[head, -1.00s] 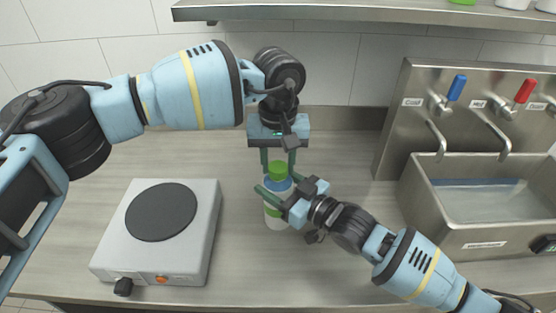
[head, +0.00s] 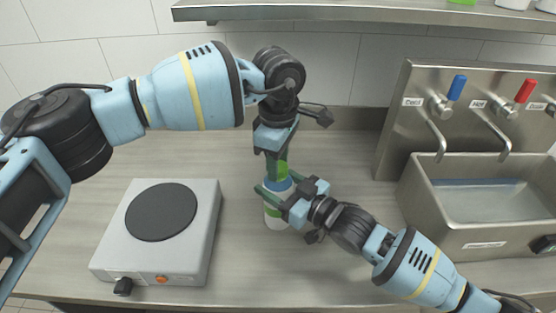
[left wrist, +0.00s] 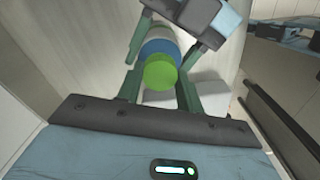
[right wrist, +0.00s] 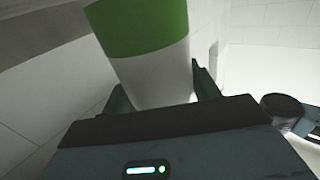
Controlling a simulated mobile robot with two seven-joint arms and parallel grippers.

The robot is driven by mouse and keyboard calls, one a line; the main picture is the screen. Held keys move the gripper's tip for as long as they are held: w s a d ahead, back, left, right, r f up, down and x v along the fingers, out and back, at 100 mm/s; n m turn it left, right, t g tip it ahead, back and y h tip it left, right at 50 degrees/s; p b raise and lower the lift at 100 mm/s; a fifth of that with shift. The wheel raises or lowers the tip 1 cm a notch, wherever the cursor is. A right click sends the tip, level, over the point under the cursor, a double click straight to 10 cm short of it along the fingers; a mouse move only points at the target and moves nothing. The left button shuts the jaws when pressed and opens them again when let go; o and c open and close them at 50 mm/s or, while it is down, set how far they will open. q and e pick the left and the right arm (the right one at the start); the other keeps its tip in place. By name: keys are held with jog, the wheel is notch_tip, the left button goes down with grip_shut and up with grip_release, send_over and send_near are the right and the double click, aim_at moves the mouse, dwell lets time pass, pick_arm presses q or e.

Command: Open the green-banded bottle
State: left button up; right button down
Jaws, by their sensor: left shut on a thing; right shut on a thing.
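My right gripper (head: 268,195) comes from the lower right and is shut around the bottle's body. The fingers hide part of the bottle. I cannot tell how loose the cap is.
A hot plate (head: 203,210) with a dark round disc stands left of the bottle. A metal sink (head: 480,238) with blue and red taps is at the right. A shelf (head: 360,13) runs above. The counter around the bottle is otherwise clear.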

pick_arm(q)
jog(key=n, duration=2.2)
jog(key=shift+n, duration=0.3)
jog(key=shift+r, duration=0.35)
jog(key=shift+r, duration=0.75)
jog(key=shift+r, duration=0.15)
